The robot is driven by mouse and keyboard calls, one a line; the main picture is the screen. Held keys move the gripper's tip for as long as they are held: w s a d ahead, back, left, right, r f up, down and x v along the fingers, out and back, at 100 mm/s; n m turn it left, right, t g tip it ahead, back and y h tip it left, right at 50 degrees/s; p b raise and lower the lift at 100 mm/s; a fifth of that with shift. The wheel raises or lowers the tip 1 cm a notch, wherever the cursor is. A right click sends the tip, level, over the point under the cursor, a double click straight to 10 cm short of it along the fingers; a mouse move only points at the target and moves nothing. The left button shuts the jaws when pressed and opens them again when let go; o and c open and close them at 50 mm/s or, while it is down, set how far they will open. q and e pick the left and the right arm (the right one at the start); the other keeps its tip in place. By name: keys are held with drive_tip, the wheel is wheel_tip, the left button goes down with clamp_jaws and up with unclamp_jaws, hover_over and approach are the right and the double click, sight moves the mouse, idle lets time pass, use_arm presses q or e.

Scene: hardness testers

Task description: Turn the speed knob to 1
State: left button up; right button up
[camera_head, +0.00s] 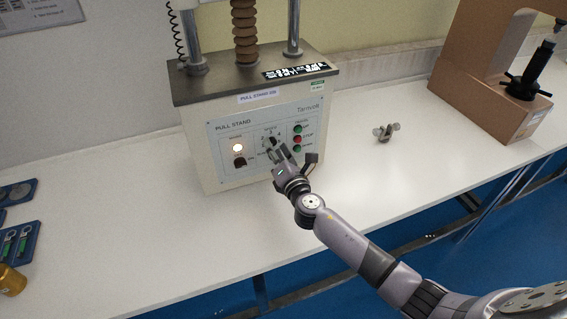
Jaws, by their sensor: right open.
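The pull stand (228,130) is a cream box with a dark top, standing on the white bench. Its front panel has a lit lamp (238,147), a dark switch (239,162) below it, and a column of green and red buttons (297,135). The speed knob (269,142) is in the middle of the panel, partly hidden by my right gripper (279,150). The right gripper is open, with its fingertips at or just in front of the knob; I cannot tell whether they touch it. The knob's setting is too small to read. My left gripper is not in view.
A small metal fitting (385,132) lies on the bench right of the stand. A large brown tester (490,85) stands at the back right. Blue trays (22,240) and a brass weight (10,281) are at the left. The bench (130,235) is clear in front of the stand.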

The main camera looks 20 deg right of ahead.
drive_tip(key=s, duration=1)
drive_tip(key=shift+s+d, duration=0.25)
drive_tip(key=shift+s, duration=0.1)
